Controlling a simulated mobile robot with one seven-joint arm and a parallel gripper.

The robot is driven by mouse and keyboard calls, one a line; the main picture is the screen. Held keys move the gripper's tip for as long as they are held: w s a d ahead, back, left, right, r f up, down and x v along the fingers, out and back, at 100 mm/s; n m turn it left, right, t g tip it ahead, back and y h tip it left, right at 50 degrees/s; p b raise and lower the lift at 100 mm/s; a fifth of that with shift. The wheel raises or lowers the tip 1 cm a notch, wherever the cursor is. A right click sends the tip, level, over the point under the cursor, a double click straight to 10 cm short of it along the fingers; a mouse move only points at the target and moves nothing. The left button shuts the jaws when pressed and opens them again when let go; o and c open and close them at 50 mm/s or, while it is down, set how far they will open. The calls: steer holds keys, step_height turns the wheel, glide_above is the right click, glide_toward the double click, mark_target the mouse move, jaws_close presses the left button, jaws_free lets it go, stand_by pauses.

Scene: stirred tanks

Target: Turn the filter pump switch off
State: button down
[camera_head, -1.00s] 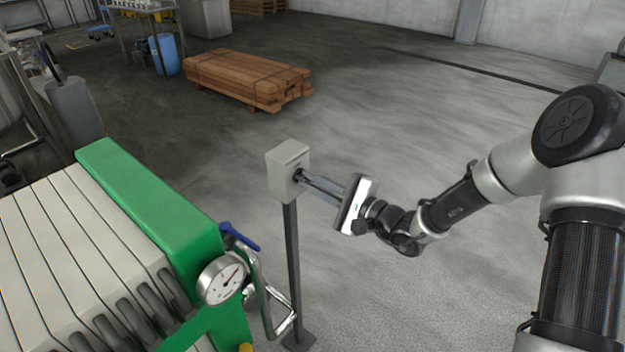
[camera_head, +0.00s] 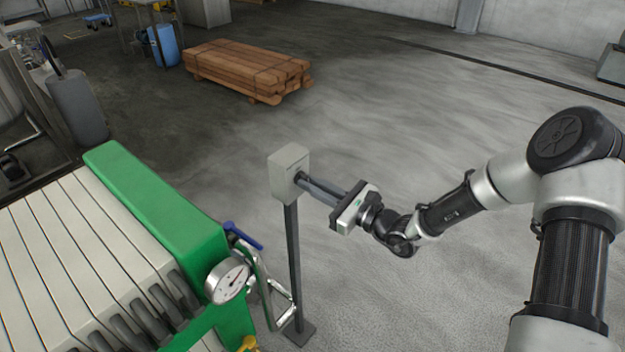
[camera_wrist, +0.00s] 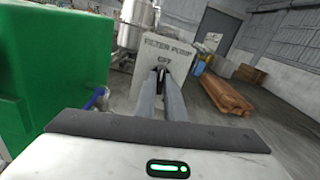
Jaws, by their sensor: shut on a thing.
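The filter pump switch box (camera_head: 287,167) is a small pale grey box on a thin dark post, right of the green filter press. In the wrist view its face (camera_wrist: 150,55) reads "FILTER PUMP" with "OFF" just above the fingertips, and it looks tilted. My gripper (camera_head: 301,180) reaches the box from the right, its fingers closed on the switch knob at the front face. In the wrist view the fingertips (camera_wrist: 161,74) meet at the dark knob. The knob is mostly hidden between them, so I cannot read its angle.
The green filter press (camera_head: 160,205) with pale plates stands close on the left. Its gauge (camera_head: 228,280), blue-handled valve (camera_head: 243,236) and bent pipe are near the post. A stack of timber (camera_head: 247,70) lies behind. The floor to the right is clear.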

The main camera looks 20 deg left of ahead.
steer(key=shift+m+p, duration=0.3)
steer(key=shift+m, duration=0.7)
steer(key=c, duration=1.8)
jaws_free()
steer(key=shift+c, duration=0.2)
steer(key=shift+d, duration=0.1)
steer(key=v, duration=1.7)
steer(key=shift+s, duration=0.2)
